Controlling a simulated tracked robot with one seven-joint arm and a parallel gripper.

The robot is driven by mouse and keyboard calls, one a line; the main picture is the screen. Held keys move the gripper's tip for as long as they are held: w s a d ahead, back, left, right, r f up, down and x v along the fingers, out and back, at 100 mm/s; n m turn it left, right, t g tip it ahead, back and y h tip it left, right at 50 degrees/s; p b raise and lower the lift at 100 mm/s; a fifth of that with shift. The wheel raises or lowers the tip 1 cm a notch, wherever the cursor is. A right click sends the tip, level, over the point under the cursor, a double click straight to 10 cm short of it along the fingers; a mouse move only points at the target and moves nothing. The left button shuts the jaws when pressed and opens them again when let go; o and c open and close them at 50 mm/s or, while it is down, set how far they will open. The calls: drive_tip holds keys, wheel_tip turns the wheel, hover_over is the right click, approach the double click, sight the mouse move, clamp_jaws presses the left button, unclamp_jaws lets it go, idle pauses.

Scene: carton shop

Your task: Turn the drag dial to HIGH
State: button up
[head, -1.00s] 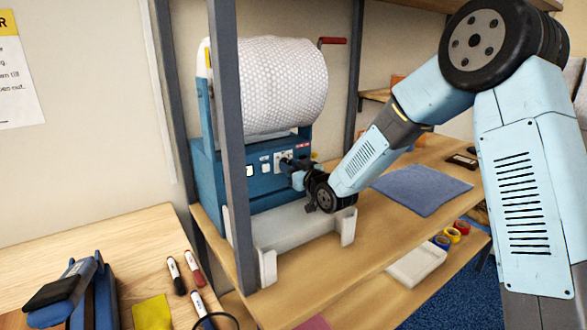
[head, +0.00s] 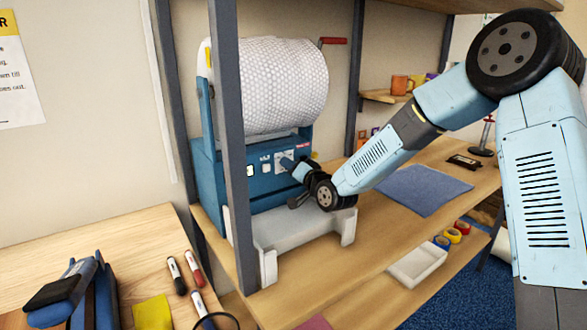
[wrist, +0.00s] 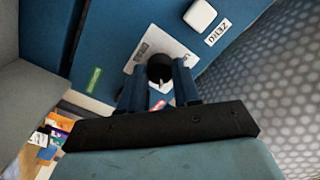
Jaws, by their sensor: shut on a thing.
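The drag dial is a dark round knob (wrist: 160,68) on a pale plate (wrist: 143,54) on the blue front of the machine. The plate's lettering is too small to read, so I cannot tell the setting. My gripper (wrist: 160,80) is shut on the knob, one blue finger on each side of it in the wrist view. In the head view my gripper (head: 291,164) reaches the right part of the machine's front and hides the knob.
The blue machine (head: 230,185) carries a large bubble-wrap roll (head: 283,85) above the panel. A white button (wrist: 200,15) beside a ZERO label (wrist: 218,33) is close to the dial. A grey shelf post (head: 228,130) stands in front; a white trough (head: 290,235) lies below.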

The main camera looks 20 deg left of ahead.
drive_tip(key=shift+w+r+m, duration=0.1)
drive_tip(key=shift+r+m, duration=0.05)
drive_tip(key=shift+m, duration=0.35)
drive_tip(key=o, duration=1.1)
drive_tip(key=v, duration=1.3)
drive_tip(key=shift+s+d, duration=0.25)
